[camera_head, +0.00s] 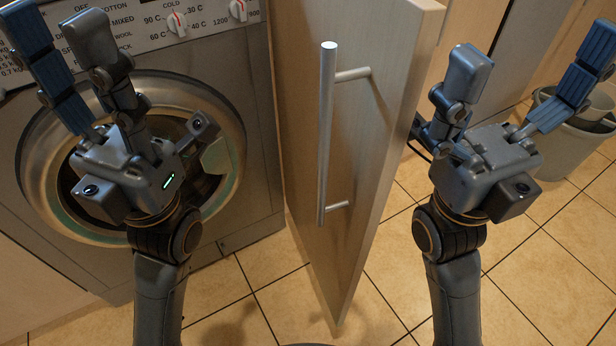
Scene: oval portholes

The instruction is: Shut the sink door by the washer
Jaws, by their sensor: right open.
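The wooden sink door (296,112) stands open just right of the washer (262,70), its handle face turned towards the washer and its thick edge towards me. A long vertical metal bar handle (327,130) is on that face. My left gripper (58,35) is in front of the washer, left of the door and apart from the handle, with its fingers spread and nothing between them. My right gripper (530,62) is right of the door, apart from its edge, with its fingers wide open and empty. The cabinet opening behind the door is mostly hidden.
The washer's round door (232,110) is partly hidden behind my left gripper. A grey bin (578,150) stands on the tiled floor at the right, behind my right gripper. The tiles (390,270) near the door's foot are clear.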

